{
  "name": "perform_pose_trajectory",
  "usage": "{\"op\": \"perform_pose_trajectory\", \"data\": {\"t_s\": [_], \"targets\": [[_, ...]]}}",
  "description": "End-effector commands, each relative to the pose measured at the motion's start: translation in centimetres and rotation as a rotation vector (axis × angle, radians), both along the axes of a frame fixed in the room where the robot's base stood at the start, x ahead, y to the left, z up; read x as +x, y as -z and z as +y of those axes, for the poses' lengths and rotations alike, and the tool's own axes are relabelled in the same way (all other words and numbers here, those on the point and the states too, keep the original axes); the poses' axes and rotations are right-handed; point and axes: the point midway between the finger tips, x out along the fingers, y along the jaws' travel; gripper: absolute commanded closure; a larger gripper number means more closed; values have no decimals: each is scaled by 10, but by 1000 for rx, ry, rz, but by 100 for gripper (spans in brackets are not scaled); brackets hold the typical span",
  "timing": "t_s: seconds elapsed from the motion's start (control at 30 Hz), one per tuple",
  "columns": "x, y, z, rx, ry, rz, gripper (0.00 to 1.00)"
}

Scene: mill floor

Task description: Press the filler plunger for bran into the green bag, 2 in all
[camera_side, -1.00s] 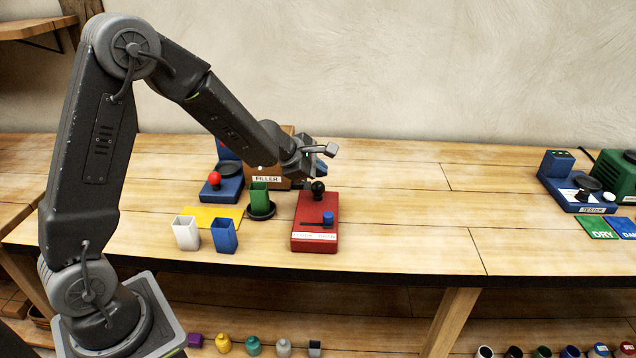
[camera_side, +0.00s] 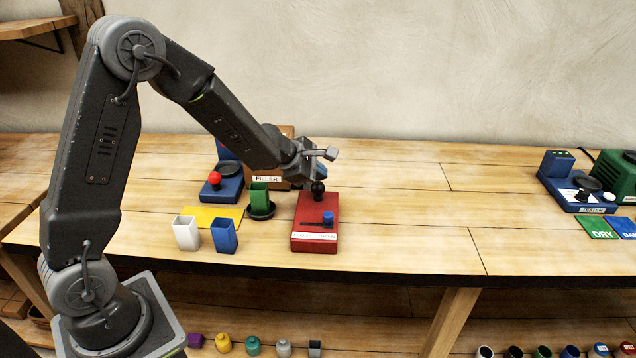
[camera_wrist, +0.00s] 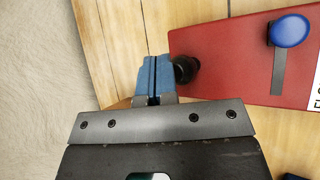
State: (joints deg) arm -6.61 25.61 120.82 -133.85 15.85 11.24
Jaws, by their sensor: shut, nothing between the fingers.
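The green bag (camera_side: 259,194) stands upright on a round black dish (camera_side: 262,211) in front of a brown box labelled FILLER (camera_side: 280,181). Right of it is a red unit (camera_side: 314,215) with a black ball knob (camera_side: 318,187) at its back and a blue knob (camera_side: 328,217) in a slot nearer the front. The blue knob also shows in the wrist view (camera_wrist: 291,30). My gripper (camera_side: 319,173) is shut and empty, its blue fingertips just above the black knob. In the wrist view, my fingers (camera_wrist: 153,78) are close beside the black knob (camera_wrist: 185,70); I cannot tell whether they touch.
A white cup (camera_side: 187,234) and a blue cup (camera_side: 224,237) stand in front, near a yellow mat (camera_side: 209,217). A blue unit with a red knob (camera_side: 214,178) is behind them. The tester (camera_side: 577,199) stands far right. The table between is clear.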

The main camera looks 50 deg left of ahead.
Motion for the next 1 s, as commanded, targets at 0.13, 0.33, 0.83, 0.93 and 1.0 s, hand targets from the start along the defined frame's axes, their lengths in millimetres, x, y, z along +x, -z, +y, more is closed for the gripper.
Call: {"op": "perform_pose_trajectory", "data": {"t_s": [0.13, 0.33, 0.83, 0.93, 1.0], "targets": [[0, 2, 0, -1, -1, 0, 100], [0, 4, 0, -1, 0, -1, 100], [0, 10, 0, -2, 1, 1, 100], [0, 11, 0, -1, 2, 1, 100], [0, 12, 0, -1, 1, 2, 100]]}}
